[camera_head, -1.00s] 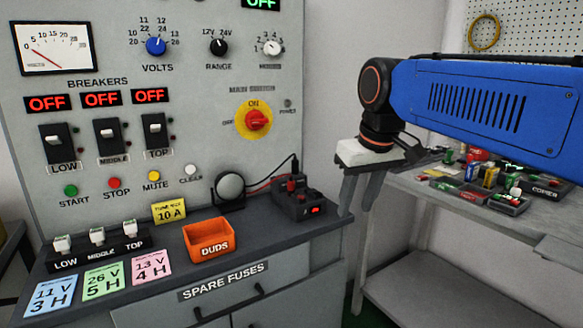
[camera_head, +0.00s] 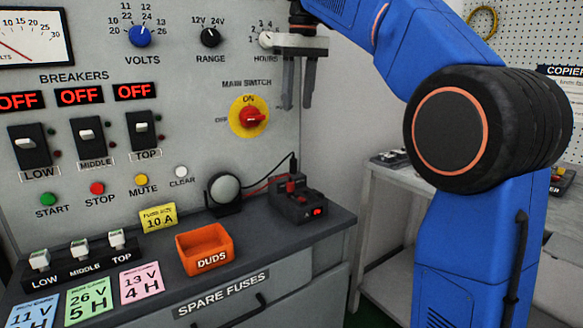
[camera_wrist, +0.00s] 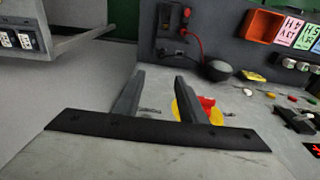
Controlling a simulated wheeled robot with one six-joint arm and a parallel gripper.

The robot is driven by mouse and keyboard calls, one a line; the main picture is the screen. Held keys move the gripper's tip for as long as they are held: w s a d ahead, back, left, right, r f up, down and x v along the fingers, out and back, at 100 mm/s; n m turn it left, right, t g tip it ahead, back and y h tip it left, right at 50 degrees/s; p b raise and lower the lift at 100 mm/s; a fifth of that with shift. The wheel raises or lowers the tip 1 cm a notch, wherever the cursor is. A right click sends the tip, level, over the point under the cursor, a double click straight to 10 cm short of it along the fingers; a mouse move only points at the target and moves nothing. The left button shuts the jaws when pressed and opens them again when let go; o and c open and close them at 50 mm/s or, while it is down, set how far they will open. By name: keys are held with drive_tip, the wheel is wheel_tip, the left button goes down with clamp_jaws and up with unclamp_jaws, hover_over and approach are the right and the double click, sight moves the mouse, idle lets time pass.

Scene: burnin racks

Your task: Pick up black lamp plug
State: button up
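The black lamp plug (camera_head: 294,164) appears as a small dark upright piece on a black cable at the back of the black socket box (camera_head: 299,206), on the right end of the counter. Its exact shape is too small to tell. A red plug (camera_head: 291,184) stands in front of it on the box. My gripper (camera_head: 297,107) is above the box, fingers pointing down, apart from plug and counter. In the wrist view my gripper (camera_wrist: 160,76) is open with nothing between the fingers, and the socket box (camera_wrist: 170,37) lies beyond the fingertips.
The round lamp (camera_head: 224,189) stands left of the box, joined by red and black cables. An orange DUDS bin (camera_head: 204,248) sits further left. The upright panel (camera_head: 200,90) with its yellow main switch (camera_head: 249,116) is behind. A side table (camera_head: 385,195) is at right.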

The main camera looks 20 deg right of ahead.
hover_over(293, 159)
drive_tip(key=f, duration=1.1)
drive_tip(key=shift+d+f, duration=0.2)
drive_tip(key=shift+f, duration=0.2)
drive_tip(key=shift+a+f, duration=0.15)
drive_tip(key=shift+f, duration=2.55)
drive_tip(key=c, duration=1)
